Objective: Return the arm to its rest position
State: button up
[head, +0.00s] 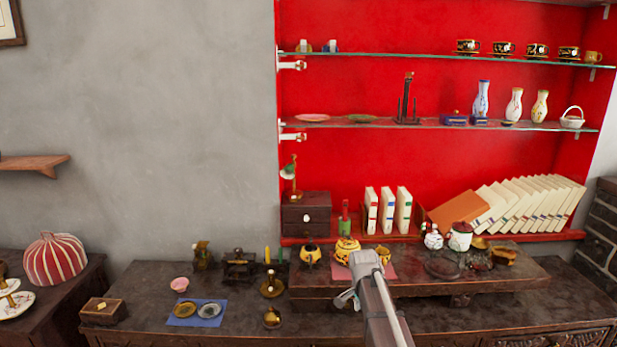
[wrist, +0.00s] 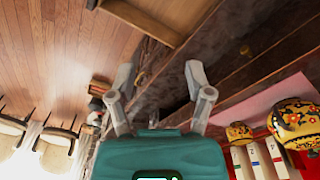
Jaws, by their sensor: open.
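My gripper (head: 347,298) is in front of the raised dark wooden stand (head: 450,285), at the end of my grey arm, which comes up from the bottom of the head view. In the wrist view my gripper (wrist: 160,75) shows two grey fingers spread apart, with nothing between them. Yellow patterned teapots stand just behind it in the head view, the middle one (head: 347,249) on a pink mat (head: 390,271). In the wrist view a yellow teapot (wrist: 296,124) and a small yellow pot (wrist: 238,133) are at the right, clear of the fingers.
The dark sideboard (head: 135,277) holds a blue mat (head: 184,321) with two small dishes, a pink bowl (head: 180,284) and a small box (head: 103,310). White books (head: 388,210) and glass shelves (head: 380,123) stand behind. The wrist view shows wooden floor (wrist: 45,50) and chairs.

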jog(key=s+n+y, duration=0.1)
jog(key=s+n, duration=1)
jog(key=s, duration=0.9)
jog(key=shift+s, duration=0.35)
